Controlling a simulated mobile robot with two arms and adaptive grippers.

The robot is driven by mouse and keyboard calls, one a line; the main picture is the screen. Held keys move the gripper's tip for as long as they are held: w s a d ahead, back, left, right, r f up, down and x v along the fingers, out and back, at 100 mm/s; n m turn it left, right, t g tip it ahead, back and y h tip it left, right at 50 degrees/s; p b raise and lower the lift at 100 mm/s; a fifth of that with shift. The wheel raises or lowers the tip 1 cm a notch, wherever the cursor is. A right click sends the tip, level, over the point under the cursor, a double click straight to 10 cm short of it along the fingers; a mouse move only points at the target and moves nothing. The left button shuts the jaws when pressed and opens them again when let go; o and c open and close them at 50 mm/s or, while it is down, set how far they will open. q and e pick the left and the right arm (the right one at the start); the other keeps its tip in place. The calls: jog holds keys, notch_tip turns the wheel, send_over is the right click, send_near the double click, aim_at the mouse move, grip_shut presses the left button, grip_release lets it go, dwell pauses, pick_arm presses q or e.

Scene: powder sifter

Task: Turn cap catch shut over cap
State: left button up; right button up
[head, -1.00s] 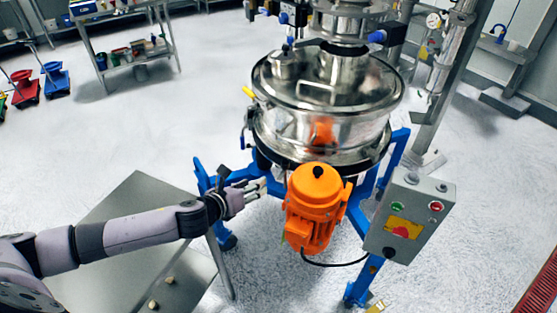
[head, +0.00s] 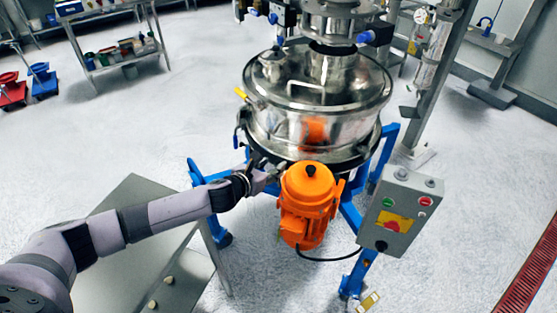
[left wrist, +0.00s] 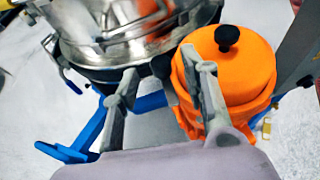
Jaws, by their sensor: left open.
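The steel sifter (head: 300,125) stands on a blue frame, with a round lid on top. An orange motor (head: 306,205) with a black knob (head: 310,169) on its top is at the sifter's front. The motor also shows in the left wrist view (left wrist: 235,75), with its knob (left wrist: 227,37). My left gripper (head: 268,180) is open just left of the motor, under the sifter's rim. In the left wrist view its fingers (left wrist: 160,65) are spread and empty, the right one in front of the motor's left side. I cannot tell which part is the cap catch.
A grey control box (head: 399,212) stands right of the motor. A yellow handle (head: 240,93) sticks out at the sifter's left. A grey metal surface (head: 125,235) lies under my left arm.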

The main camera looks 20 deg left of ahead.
aim_at(278, 162)
pick_arm(q)
jog(key=shift+x, duration=2.5)
grip_shut()
